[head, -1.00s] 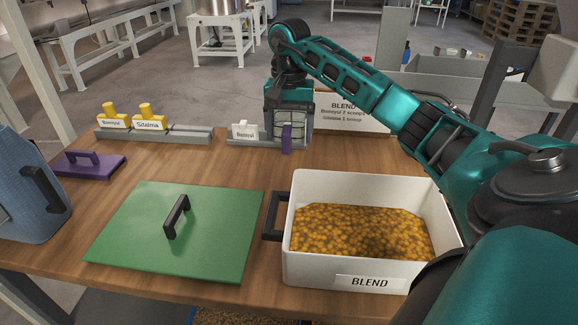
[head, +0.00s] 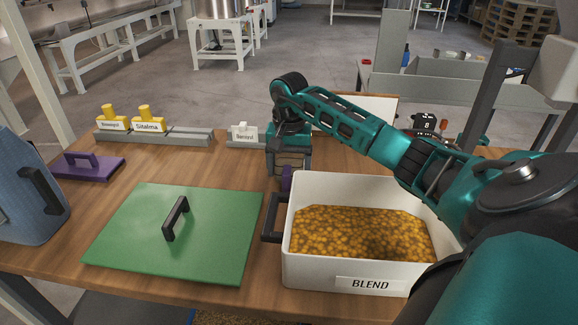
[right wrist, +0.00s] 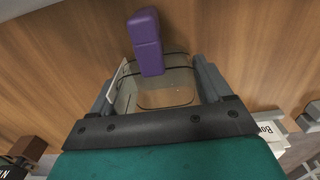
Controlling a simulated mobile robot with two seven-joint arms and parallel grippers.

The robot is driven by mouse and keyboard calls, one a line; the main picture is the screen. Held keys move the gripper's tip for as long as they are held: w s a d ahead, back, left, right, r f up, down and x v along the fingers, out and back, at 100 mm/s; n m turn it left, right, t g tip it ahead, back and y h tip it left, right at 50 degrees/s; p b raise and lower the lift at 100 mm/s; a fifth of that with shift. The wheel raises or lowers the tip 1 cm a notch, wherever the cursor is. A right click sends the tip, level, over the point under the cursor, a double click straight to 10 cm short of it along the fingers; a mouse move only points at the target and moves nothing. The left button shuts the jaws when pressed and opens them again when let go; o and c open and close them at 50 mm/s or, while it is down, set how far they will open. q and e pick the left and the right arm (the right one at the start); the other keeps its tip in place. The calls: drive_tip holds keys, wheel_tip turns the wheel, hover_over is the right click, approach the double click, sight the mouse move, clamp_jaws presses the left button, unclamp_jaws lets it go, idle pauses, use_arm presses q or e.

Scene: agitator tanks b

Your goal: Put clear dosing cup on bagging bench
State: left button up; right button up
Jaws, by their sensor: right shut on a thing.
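My right gripper (head: 288,163) is shut on the clear dosing cup, a see-through cup with a dark rim line and a purple handle. In the right wrist view the cup (right wrist: 165,97) sits between the two fingers of the gripper (right wrist: 157,85), its handle (right wrist: 146,40) sticking out away from the palm. My left gripper is out of view.
The white BLEND box (head: 368,283) holds yellow-brown grains. A green lid (head: 135,225) and a purple lid (head: 85,170) lie on the wooden table (head: 140,290). Floor lies beyond.

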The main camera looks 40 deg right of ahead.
drive_tip(key=shift+f, duration=0.2)
drive_tip(key=o, duration=1)
drive_tip(key=shift+r, duration=0.1)
